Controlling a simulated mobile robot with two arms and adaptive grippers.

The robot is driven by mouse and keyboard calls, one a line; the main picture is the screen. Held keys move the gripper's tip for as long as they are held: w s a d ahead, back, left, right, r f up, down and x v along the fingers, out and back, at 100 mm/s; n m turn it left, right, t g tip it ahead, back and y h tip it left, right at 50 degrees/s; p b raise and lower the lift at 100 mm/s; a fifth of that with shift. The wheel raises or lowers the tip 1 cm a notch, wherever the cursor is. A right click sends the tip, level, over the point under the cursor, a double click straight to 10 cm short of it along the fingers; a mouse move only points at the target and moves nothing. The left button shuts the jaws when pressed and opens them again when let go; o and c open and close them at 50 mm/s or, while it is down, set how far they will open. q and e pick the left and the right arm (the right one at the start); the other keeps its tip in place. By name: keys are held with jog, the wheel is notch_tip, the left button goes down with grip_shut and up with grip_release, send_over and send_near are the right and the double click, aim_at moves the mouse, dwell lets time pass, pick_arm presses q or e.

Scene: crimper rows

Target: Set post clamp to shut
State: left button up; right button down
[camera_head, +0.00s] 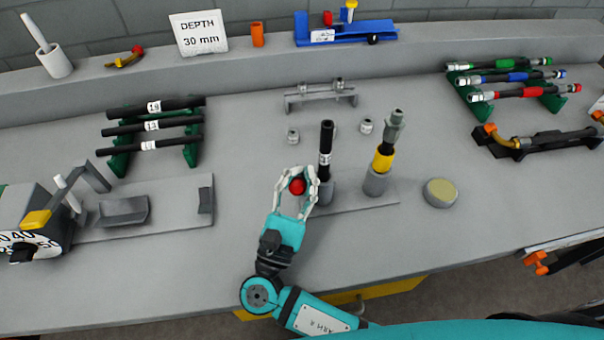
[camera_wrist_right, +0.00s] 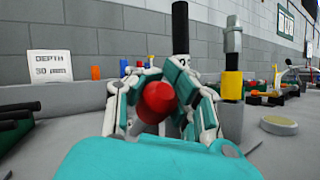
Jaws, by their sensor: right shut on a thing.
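My right gripper (camera_head: 298,178) comes in from the bottom and is shut on a red knob (camera_head: 297,187), the red handle of the post clamp. The knob also shows between the fingers in the wrist view (camera_wrist_right: 158,97). Just right of it, a black hose (camera_head: 326,148) with a white label stands upright in a grey post (camera_head: 326,189). The fingers hide most of the clamp, and I cannot tell whether it is open or shut. My left gripper is out of view.
A second post (camera_head: 375,183) holds a yellow-banded hose with a grey fitting (camera_head: 392,130). A round pad (camera_head: 441,192) lies to its right. Hose racks stand left (camera_head: 119,160) and right (camera_head: 477,107). A dial machine (camera_head: 30,225) is far left. The front bench is clear.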

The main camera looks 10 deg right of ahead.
jog(key=c, duration=1)
grip_release()
jog(key=shift+a, duration=0.65)
jog(key=shift+d, duration=0.1)
jog(key=shift+s+f, duration=0.1)
jog(key=shift+s, duration=0.15)
jog(key=s+a, duration=0.2)
jog(key=s, duration=0.1)
jog(key=s+a, duration=0.2)
jog(key=s, duration=0.2)
jog(key=s+a, duration=0.2)
jog(key=s, duration=0.2)
jog(key=shift+a+f, duration=0.1)
jog(key=shift+a, duration=0.15)
